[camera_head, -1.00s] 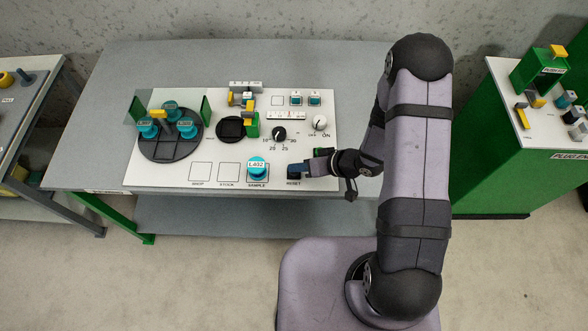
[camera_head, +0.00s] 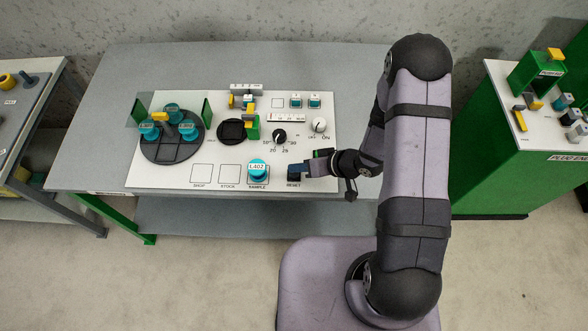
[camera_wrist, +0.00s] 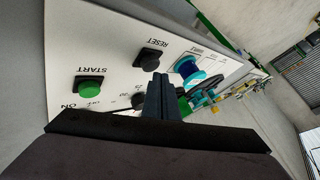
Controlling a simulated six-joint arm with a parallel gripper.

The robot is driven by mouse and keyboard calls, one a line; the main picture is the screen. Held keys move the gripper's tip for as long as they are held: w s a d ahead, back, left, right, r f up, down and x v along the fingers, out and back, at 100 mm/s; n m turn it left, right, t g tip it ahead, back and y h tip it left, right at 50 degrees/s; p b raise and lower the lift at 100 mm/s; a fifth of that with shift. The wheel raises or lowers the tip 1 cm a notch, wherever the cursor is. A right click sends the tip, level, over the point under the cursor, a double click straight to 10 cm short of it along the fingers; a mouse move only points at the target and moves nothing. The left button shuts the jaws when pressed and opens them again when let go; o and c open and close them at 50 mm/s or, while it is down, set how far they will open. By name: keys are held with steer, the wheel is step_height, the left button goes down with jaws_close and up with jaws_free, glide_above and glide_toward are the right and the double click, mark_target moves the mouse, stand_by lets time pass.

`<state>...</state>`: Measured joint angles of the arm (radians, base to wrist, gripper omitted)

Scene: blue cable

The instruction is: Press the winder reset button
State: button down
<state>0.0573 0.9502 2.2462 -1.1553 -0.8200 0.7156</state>
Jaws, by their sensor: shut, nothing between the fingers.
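The reset button (camera_wrist: 149,59) is a black square button marked RESET on the white panel. In the head view it is the dark square (camera_head: 293,175) at the panel's front right. My gripper (camera_head: 303,168) is at the button's right and far side, with its blue-grey fingers partly over it in that view. In the wrist view my gripper's fingers (camera_wrist: 160,85) are together and empty. Their tips end just short of the button's image. I cannot tell whether they touch it.
A green START button (camera_wrist: 89,87) is beside RESET. A dark turntable (camera_head: 172,143) is at the panel's left.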

mark_target(298, 174)
steer(key=shift+r, duration=0.25)
step_height(298, 174, up, 5)
steer(key=p, duration=0.5)
stand_by(0.3)
stand_by(0.4)
